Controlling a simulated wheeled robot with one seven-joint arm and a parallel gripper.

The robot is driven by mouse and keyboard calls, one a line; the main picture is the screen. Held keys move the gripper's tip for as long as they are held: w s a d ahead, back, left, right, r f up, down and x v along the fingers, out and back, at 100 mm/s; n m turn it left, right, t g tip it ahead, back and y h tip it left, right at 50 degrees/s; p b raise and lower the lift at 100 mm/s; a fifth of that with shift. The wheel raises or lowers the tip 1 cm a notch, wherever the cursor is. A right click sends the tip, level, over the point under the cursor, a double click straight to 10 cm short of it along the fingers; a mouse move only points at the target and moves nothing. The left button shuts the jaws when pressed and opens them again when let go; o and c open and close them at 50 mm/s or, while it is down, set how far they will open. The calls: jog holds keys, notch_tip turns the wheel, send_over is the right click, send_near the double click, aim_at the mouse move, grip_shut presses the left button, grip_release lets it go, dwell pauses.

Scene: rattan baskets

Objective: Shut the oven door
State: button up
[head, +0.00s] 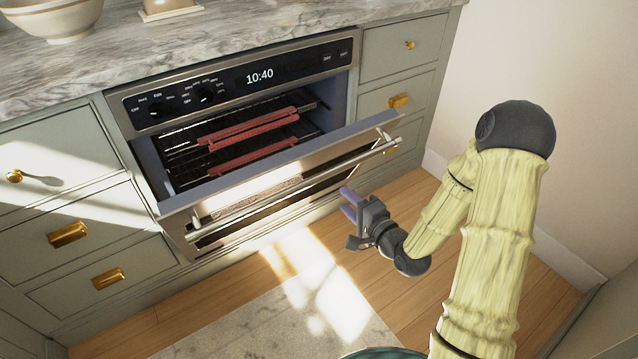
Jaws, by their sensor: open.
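The oven (240,75) is built into the cabinets under the counter, and its clock reads 10:40. Its door (262,192) is tilted partly open toward me, with the racks inside visible above its top edge. A long metal bar handle (300,193) runs across the front of the door. My gripper (346,205) is open and empty. It appears in front of the door, below the right part of the handle, with its purple fingers pointing toward the door. I cannot tell whether the fingers touch the door.
Drawers with brass pulls flank the oven on the left (68,234) and right (398,101). A bowl (52,18) stands on the marble counter (190,40). A rug (290,325) lies on the wooden floor. A wall (545,60) rises at the right.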

aim_at(322, 180)
jog(key=b+x, duration=0.3)
jog(key=x, duration=1)
jog(key=shift+r, duration=0.1)
grip_shut()
